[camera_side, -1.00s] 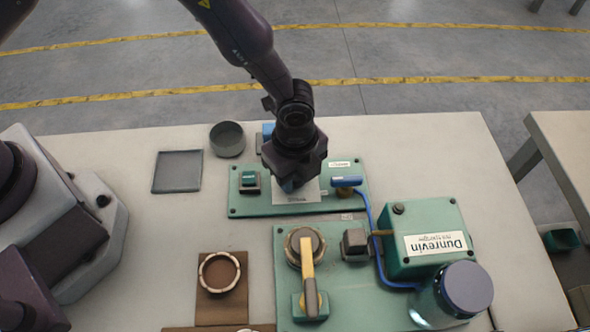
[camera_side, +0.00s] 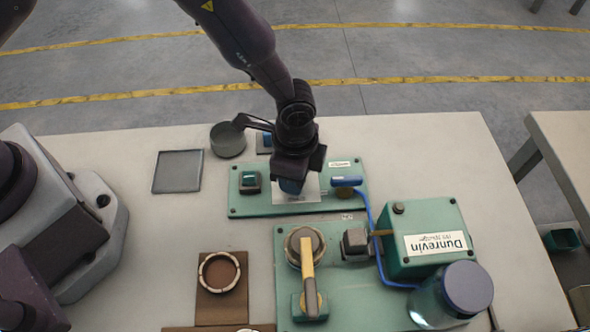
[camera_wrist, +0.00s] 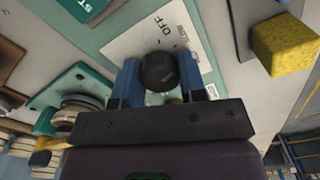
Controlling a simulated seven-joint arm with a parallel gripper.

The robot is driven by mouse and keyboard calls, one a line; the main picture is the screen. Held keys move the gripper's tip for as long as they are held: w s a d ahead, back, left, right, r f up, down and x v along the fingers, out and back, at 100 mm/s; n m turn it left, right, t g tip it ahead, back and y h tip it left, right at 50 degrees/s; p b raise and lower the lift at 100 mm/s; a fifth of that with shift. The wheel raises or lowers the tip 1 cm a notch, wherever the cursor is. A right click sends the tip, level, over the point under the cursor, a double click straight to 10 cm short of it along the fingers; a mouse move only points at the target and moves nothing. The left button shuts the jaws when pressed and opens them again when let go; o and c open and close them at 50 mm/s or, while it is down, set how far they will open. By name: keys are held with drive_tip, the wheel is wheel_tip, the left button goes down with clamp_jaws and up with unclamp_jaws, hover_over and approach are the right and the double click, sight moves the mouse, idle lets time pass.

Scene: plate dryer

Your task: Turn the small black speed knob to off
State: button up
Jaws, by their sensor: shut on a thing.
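The small black speed knob (camera_wrist: 158,70) sits on a white label plate (camera_wrist: 140,42), which bears the word OFF beside the knob in the wrist view. My gripper (camera_wrist: 159,80) has one blue finger on each side of the knob and is shut on it. I cannot tell clearly where the knob's pointer faces. In the side view my gripper (camera_side: 291,188) points down over the white plate (camera_side: 312,188) on the rear green panel (camera_side: 262,207); there the gripper hides the knob.
In front stand a yellow lever (camera_side: 308,265), a green Dunrevin box (camera_side: 405,215) and a lidded jar (camera_side: 467,287). A grey cup (camera_side: 228,140) and tray (camera_side: 177,172) are at back left.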

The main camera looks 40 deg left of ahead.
drive_tip(key=n, duration=0.4)
drive_tip(key=shift+n, duration=2.3)
drive_tip(key=shift+r, duration=0.1)
drive_tip(key=o, duration=0.9)
drive_tip(key=shift+o, duration=0.2)
wheel_tip(320, 180, up, 13)
